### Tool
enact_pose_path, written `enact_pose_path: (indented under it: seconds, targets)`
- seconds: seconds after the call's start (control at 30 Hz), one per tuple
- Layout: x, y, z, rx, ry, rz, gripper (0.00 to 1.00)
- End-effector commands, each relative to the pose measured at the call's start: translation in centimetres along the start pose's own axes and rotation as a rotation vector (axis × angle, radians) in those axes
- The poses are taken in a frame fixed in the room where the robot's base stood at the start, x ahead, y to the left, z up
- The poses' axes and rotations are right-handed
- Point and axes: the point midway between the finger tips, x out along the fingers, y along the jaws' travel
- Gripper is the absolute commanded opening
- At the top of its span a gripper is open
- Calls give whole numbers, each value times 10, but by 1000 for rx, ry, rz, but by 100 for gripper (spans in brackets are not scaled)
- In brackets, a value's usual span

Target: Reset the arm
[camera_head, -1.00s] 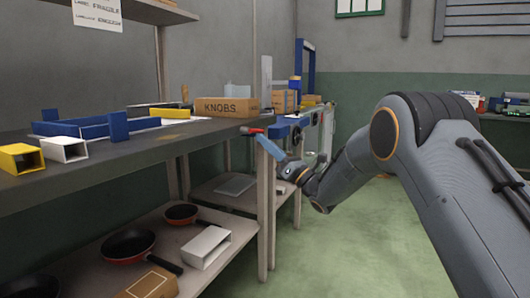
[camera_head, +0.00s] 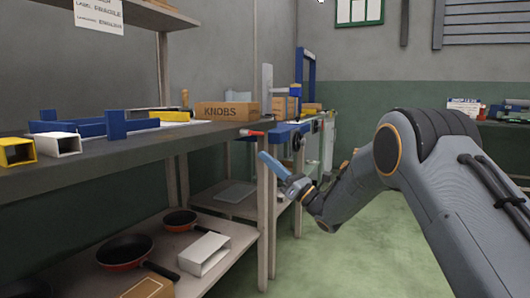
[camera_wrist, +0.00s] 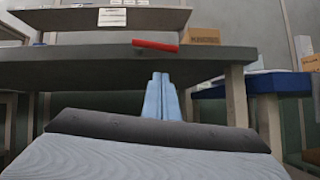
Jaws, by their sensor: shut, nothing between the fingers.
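My arm (camera_head: 430,170) reaches in from the right of the head view and bends down toward the shelving. My gripper (camera_head: 264,157) is at its far end, in front of the workbench's right front corner and below its top. In the wrist view my gripper (camera_wrist: 161,76) shows its two light blue fingers side by side, shut with nothing between them. They point toward the front edge of the workbench (camera_wrist: 80,72). A red object (camera_wrist: 155,45) lies at that edge, just beyond the fingertips; in the head view the red object (camera_head: 251,132) is above the gripper.
The workbench (camera_head: 150,147) holds a KNOBS box (camera_head: 227,111), a blue frame (camera_head: 117,125) and yellow and white square tubes. The green floor (camera_head: 340,260) is clear.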

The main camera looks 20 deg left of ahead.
Motion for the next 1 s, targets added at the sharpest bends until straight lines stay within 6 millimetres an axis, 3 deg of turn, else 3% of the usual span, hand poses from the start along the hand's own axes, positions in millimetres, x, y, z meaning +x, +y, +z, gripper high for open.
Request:
enact_pose_path:
  seconds: [0.2,0.5,0.73,0.87,1.0]
  targets:
    - [-49,-1,6,-1,1,-8,0]
    - [-85,1,2,0,2,-3,0]
    - [-84,0,3,25,15,-25,0]
    - [-63,-6,8,142,65,-134,0]
    - [-42,-13,15,385,122,-363,0]
